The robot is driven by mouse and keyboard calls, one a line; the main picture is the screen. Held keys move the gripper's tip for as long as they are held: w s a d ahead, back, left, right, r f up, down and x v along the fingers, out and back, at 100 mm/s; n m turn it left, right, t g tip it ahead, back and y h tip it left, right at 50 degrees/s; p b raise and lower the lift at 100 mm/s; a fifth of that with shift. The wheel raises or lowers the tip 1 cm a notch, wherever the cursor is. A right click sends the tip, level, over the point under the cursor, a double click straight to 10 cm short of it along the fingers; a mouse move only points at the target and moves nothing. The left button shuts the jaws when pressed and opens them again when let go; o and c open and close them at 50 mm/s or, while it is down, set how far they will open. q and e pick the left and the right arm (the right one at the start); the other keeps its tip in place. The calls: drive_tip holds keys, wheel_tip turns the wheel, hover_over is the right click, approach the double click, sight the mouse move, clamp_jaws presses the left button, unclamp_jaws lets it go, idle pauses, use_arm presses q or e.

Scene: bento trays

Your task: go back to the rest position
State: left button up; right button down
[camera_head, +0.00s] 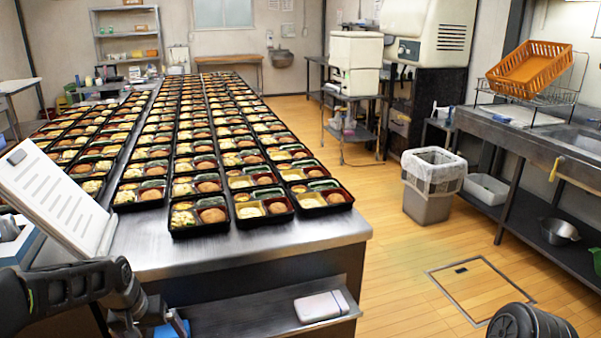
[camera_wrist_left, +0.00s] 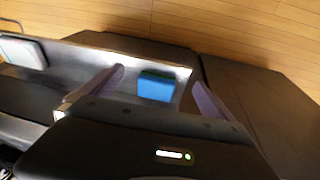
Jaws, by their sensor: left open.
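My left gripper (camera_head: 178,325) is at the lower left of the head view, in front of the steel table's near side. In the left wrist view its two purple-grey fingers (camera_wrist_left: 155,95) are spread apart, with nothing held between them. My right gripper is out of view; only a dark rounded part of my right arm shows at the bottom right of the head view.
Rows of filled bento trays (camera_head: 205,218) cover the steel table (camera_head: 260,240). A white case (camera_head: 321,306) lies on the lower shelf; a blue block (camera_wrist_left: 157,86) shows beyond my left fingers. A white tilted panel (camera_head: 55,195) stands close to my left arm.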

use_arm(q)
drive_tip(key=s+d+f+t+h+p, duration=0.2)
drive_tip(key=s+d+f+h, duration=0.1)
drive_tip(key=d+f, duration=1.1)
drive_tip(key=s+d+f+g+p, duration=0.1)
drive_tip(key=s+d+f, duration=0.1)
drive_tip(key=s+d, duration=0.2)
drive_tip(key=s+d+f+m+g+p, duration=0.1)
drive_tip(key=s+d, duration=0.4)
drive_tip(key=s, duration=0.6)
drive_tip(key=s+d+f+g+p, duration=0.1)
drive_tip(key=s+d+f+g, duration=0.1)
drive_tip(key=s+d+f, duration=0.2)
drive_tip(key=s, duration=0.3)
drive_tip(key=shift+s+d+h, duration=0.3)
drive_tip(key=shift+d, duration=0.05)
